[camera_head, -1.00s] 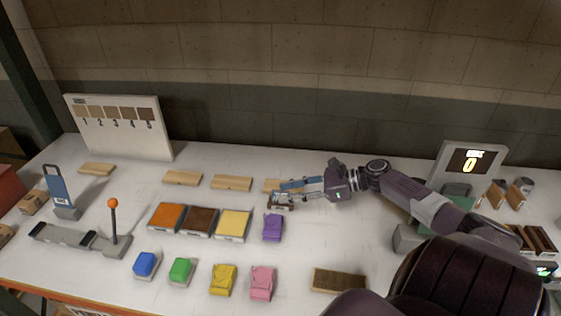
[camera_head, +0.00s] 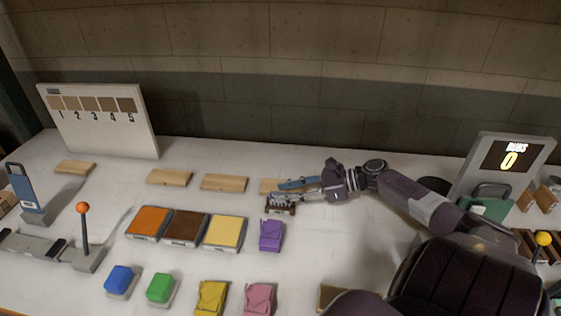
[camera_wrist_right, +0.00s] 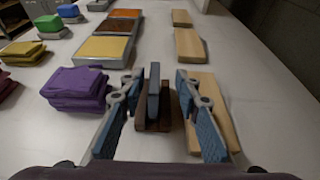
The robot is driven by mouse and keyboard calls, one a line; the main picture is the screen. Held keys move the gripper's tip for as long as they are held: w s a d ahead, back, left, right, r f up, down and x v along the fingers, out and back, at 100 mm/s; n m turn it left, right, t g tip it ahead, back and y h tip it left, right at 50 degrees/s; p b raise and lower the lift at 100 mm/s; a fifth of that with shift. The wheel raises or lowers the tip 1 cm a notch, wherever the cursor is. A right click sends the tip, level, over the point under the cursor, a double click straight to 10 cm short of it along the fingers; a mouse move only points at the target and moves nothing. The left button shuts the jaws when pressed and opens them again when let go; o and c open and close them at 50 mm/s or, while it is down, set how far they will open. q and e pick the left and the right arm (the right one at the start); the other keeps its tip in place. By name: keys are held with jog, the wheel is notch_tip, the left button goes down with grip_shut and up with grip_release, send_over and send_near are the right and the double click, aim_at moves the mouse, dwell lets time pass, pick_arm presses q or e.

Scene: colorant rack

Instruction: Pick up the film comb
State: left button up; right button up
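A thin dark upright plate (camera_wrist_right: 154,92), which I take to be the film comb, stands in a small brown block (camera_wrist_right: 154,124) in the right wrist view. In the head view the block (camera_head: 281,210) shows below my right fingertips; the plate itself is hard to make out there. My right gripper (camera_wrist_right: 160,115) is open, with one blue-padded finger on each side of the plate and gaps between. In the head view my right gripper (camera_head: 290,191) reaches in from the right, low over the table. My left gripper is out of view.
A purple folded cloth (camera_head: 271,235) lies close to the block. A wooden panel (camera_wrist_right: 210,108) lies by the right finger. Orange, brown and yellow trays (camera_head: 224,234) stand to the left. A numbered board (camera_head: 100,120) and a display (camera_head: 508,160) stand at the back.

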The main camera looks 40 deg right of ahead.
jog(key=shift+b+x, duration=0.75)
jog(key=shift+x, duration=0.35)
jog(key=b+x, duration=0.3)
jog(key=shift+a+f, duration=0.15)
jog(key=shift+a, duration=0.2)
jog(key=shift+w+a+b, duration=0.55)
jog(key=shift+b, duration=0.35)
grip_shut()
